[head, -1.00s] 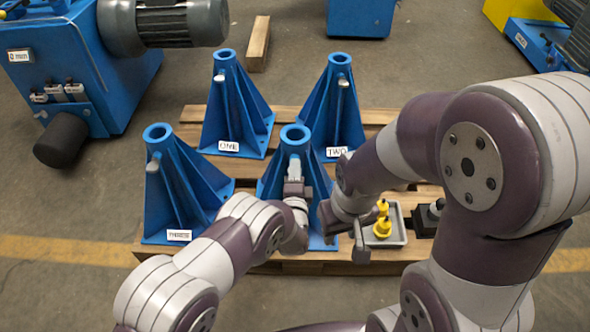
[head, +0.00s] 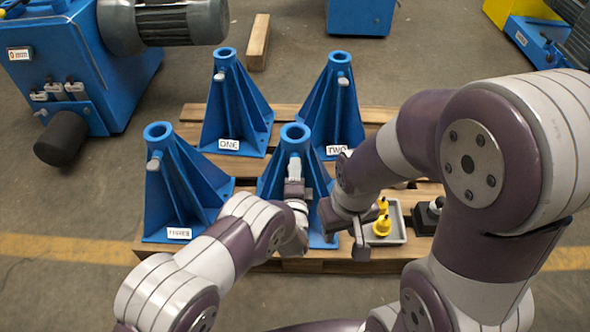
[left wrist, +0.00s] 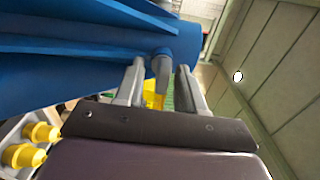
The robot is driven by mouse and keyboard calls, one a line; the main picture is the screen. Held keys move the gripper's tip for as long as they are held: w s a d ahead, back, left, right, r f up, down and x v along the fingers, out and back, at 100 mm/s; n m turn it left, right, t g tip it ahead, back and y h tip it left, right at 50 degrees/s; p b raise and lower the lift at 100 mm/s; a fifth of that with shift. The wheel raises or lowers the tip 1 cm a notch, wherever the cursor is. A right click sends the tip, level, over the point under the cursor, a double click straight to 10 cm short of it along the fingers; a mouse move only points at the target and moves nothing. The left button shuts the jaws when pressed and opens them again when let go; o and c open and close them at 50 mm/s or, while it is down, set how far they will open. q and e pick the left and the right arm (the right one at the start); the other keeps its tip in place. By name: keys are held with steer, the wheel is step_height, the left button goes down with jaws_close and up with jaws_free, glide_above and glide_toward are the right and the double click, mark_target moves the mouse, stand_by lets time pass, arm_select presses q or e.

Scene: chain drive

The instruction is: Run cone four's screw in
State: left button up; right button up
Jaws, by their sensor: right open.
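Cone four (head: 270,175) is the blue ribbed cone at front middle of the pallet in the head view. My left gripper (head: 294,172) is at its upper front. In the left wrist view, the grey screw (left wrist: 161,66) juts from the blue cone between the two fingers of my left gripper (left wrist: 160,85). The fingers are apart, and a gap shows beside the screw. How deep the screw sits is hard to tell. My right gripper (head: 346,228) is open and empty, to the right of cone four beside the tray.
Cones one (head: 238,115), two (head: 333,110) and three (head: 182,190) stand on the wooden pallet (head: 192,112). A grey tray (head: 403,228) with yellow parts (head: 382,224) lies beside my right gripper. A blue machine (head: 75,75) stands at back left. Floor in front is clear.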

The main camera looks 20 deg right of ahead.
arm_select(q)
steer(key=p+v, duration=0.4)
steer(key=v, duration=0.8)
